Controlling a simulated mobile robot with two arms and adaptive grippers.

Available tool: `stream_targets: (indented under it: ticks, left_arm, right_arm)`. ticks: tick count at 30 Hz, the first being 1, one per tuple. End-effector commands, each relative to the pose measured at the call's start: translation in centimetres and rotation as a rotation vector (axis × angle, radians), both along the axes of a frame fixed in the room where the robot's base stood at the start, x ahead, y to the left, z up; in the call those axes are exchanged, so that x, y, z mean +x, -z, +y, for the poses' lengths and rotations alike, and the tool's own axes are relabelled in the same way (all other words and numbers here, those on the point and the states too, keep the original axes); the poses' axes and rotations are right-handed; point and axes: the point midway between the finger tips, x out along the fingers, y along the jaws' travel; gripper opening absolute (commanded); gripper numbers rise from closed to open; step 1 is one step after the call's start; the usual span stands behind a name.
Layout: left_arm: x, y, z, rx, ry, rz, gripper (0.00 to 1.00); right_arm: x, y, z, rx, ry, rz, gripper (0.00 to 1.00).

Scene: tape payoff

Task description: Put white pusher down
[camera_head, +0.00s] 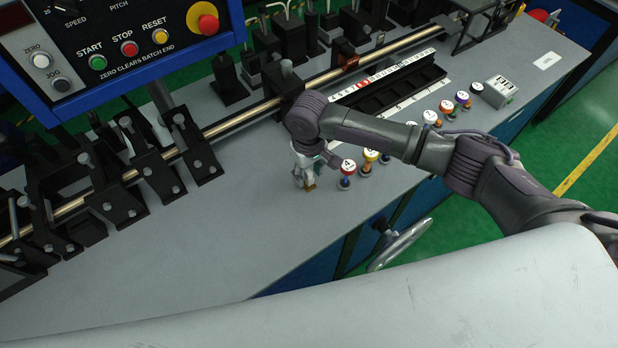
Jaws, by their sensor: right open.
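My right gripper (308,184) points down at the bare grey tabletop, left of a row of small knobbed pushers. Its jaws are open; they are small here, and I cannot make out a pusher between them. The nearest pushers are one with a red rim (347,168) and one with a yellow rim (370,156), just right of the gripper. A pusher with a white top (430,117) stands further right, beyond my right forearm. Which one is the white pusher is not clear. My forearm hides part of the row. My left gripper is out of view.
A long metal rod (236,121) with black clamps runs behind the gripper. A black slotted rack (400,90) with a number scale lies behind the pushers. A control panel (130,45) stands at upper left. The grey tabletop (215,245) is clear in front. A handwheel (400,243) sits below its edge.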

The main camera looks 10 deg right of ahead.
Motion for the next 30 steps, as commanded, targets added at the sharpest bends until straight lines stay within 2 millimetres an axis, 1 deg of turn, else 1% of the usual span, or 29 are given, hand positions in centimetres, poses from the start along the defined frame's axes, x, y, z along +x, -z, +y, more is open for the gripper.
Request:
stream_targets:
  ticks: [3,5,9,11,12,23,26,29,30]
  left_arm:
    - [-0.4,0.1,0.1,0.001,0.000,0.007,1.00]
    - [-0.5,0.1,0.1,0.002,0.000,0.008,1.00]
    - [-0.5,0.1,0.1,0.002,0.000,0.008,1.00]
    - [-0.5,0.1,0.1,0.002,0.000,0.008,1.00]
    - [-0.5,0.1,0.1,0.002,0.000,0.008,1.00]
    - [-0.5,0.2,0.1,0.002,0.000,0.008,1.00]
    - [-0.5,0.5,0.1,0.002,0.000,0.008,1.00]
    - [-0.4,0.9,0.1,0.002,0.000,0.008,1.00]
    - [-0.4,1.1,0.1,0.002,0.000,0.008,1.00]
  right_arm:
    - [0.0,0.0,0.0,0.000,0.000,0.000,0.46]
    - [0.0,0.0,0.0,0.000,0.000,0.000,0.36]
    - [0.0,0.0,0.0,0.000,0.000,0.001,0.12]
    - [0.0,0.0,0.0,0.000,0.000,0.001,0.03]
    - [0.0,0.0,0.0,0.000,0.000,0.001,0.00]
    - [0.0,-0.2,0.0,0.000,0.000,0.001,0.00]
    - [0.1,-1.3,0.0,0.002,0.000,-0.001,0.00]
    - [0.1,-3.1,0.1,0.002,-0.001,-0.004,0.00]
    - [0.1,-4.0,0.1,0.002,0.000,-0.003,0.00]
